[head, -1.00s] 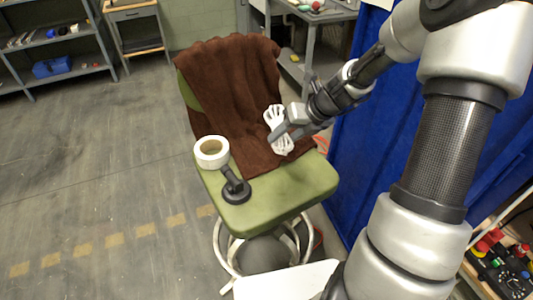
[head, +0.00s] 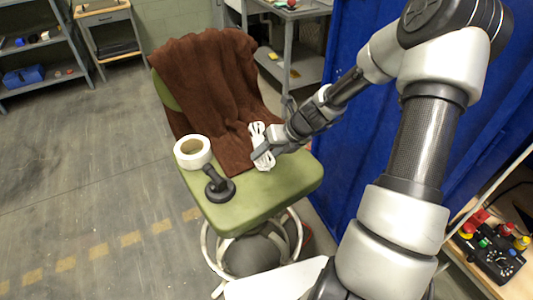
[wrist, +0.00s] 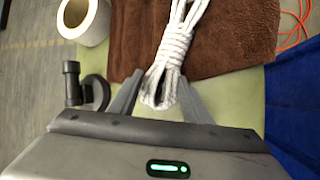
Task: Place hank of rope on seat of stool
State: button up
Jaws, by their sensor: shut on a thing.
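The white hank of rope (head: 262,147) is between the fingers of my gripper (head: 262,153), which is shut on it. In the wrist view the hank (wrist: 176,40) extends away from the fingertips (wrist: 158,95) over the brown towel and the green seat. The stool's green seat (head: 290,180) shows bare along its front and right side. The hank is at or just above the seat; I cannot tell if it touches.
A brown towel (head: 205,80) drapes over the backrest and part of the seat. A white tape roll (head: 193,152) and a black suction-cup-like handle (head: 218,186) stand on the seat's left side. A blue curtain (head: 350,110) hangs to the right.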

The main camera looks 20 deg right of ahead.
jog(key=shift+f, duration=0.25)
jog(key=o, duration=1)
jog(key=shift+s, duration=0.1)
jog(key=shift+o, duration=0.2)
jog(key=shift+d+r, duration=0.2)
jog(key=shift+r, duration=0.35)
jog(key=p+v, duration=0.2)
jog(key=v, duration=0.9)
jog(key=shift+s+p, duration=0.15)
jog(key=shift+p, duration=0.15)
jog(key=shift+r, duration=0.15)
